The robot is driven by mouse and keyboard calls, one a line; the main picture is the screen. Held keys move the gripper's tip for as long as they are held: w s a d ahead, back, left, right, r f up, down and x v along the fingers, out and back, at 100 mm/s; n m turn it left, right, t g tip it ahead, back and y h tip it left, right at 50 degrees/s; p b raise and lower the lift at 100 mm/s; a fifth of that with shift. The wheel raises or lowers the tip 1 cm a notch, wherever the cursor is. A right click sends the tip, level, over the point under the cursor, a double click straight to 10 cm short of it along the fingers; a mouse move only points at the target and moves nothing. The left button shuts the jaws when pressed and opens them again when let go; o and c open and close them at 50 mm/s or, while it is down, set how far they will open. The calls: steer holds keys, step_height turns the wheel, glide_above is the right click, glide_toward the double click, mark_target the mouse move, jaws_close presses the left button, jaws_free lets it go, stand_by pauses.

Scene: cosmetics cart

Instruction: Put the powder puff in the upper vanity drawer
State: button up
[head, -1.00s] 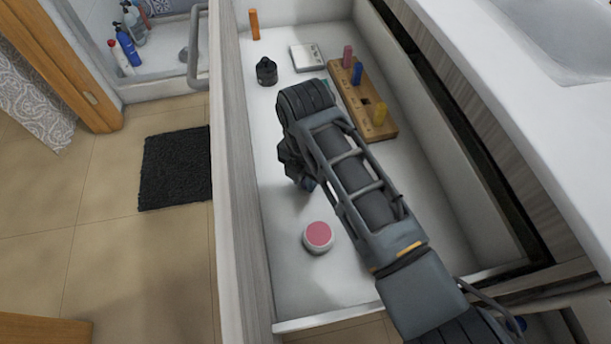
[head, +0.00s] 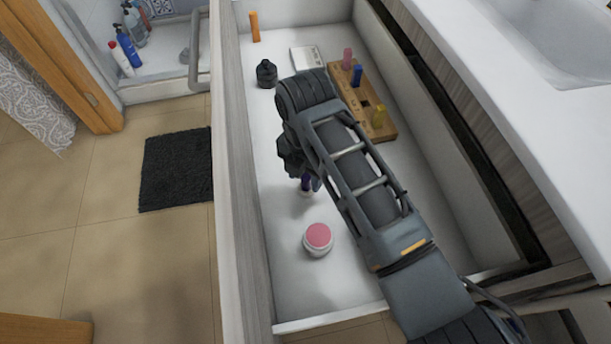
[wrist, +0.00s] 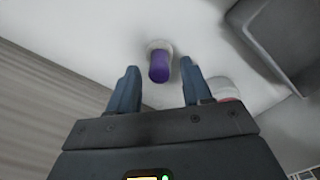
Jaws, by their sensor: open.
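A purple upright piece with a round white base, seemingly the powder puff (head: 305,186), stands on the white floor of the open vanity drawer (head: 285,292). In the wrist view the purple piece (wrist: 159,70) shows between and just beyond my fingertips. My gripper (wrist: 159,64) is open, with one finger on each side of it and gaps showing. In the head view my forearm and wrist hide most of the gripper. The drawer is pulled out below the white countertop (head: 560,140).
A pink-topped white jar (head: 318,238) stands near the puff, close to my right finger in the wrist view. Farther back are a black bottle (head: 266,73), a white compact (head: 306,58), an orange stick (head: 254,26) and a wooden holder (head: 386,122). The drawer's front panel (head: 228,190) rises at left.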

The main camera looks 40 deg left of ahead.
mark_target(305, 177)
step_height(305, 177, up, 10)
steer(key=p, duration=0.1)
steer(key=shift+f, duration=0.15)
